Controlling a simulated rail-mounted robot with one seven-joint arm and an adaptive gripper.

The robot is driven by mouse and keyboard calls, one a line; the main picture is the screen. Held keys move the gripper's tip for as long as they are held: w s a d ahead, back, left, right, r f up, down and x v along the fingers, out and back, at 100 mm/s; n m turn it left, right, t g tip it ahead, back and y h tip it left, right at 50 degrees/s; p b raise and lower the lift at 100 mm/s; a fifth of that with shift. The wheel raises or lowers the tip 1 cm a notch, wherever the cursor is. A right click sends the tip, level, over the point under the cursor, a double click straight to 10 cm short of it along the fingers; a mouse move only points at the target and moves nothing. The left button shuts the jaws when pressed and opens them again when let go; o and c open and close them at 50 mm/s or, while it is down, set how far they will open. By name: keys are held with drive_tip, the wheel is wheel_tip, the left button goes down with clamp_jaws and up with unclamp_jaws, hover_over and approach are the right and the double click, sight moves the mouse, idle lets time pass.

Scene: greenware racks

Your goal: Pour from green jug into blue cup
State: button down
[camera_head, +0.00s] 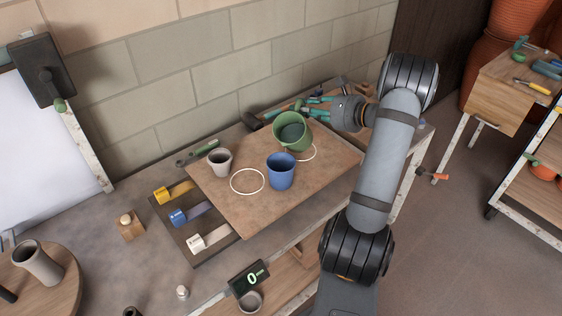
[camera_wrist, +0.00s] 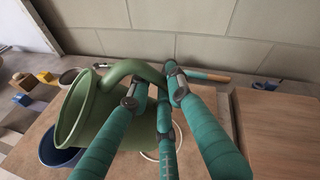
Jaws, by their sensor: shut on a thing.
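The green jug (camera_head: 292,146) is behind and slightly right of the blue cup (camera_head: 281,174) in the head view, its mouth showing a blue-grey inside. My gripper (camera_head: 314,107) is shut on the jug's handle, on its far right side. In the wrist view the teal fingers (camera_wrist: 156,88) close around the handle of the jug (camera_wrist: 105,125), whose mouth faces left. The cup (camera_wrist: 60,157) stands upright on the board, partly hidden behind the jug. The jug appears raised just off the board, though the gap is hard to judge.
A wooden board (camera_head: 250,217) carries a grey cup (camera_head: 219,162) at left and two white rings, an empty one (camera_head: 247,181) and one partly behind the jug. A small display (camera_head: 249,279) reads 0. Tools lie along the wall.

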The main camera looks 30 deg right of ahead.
sight(303, 100)
drive_tip(key=shift+s+a+r+n+t+h, duration=0.15)
drive_tip(key=shift+r+n, duration=0.1)
drive_tip(key=shift+r, duration=0.35)
drive_tip(key=shift+s+a+r+n+t+h, duration=0.15)
drive_tip(key=shift+r+n, duration=0.1)
drive_tip(key=shift+r, duration=0.3)
drive_tip(key=shift+s+a+n+t, duration=0.1)
drive_tip(key=shift+a+n+t, duration=0.2)
drive_tip(key=shift+n, duration=0.3)
drive_tip(key=shift+s+a+r+n+t+h, duration=0.2)
drive_tip(key=shift+r+n, duration=0.15)
drive_tip(key=shift+r, duration=0.15)
drive_tip(key=shift+s+a+r+n+t+h, duration=0.1)
drive_tip(key=shift+r+n+t, duration=0.1)
drive_tip(key=shift+r+n, duration=0.2)
idle(2.1)
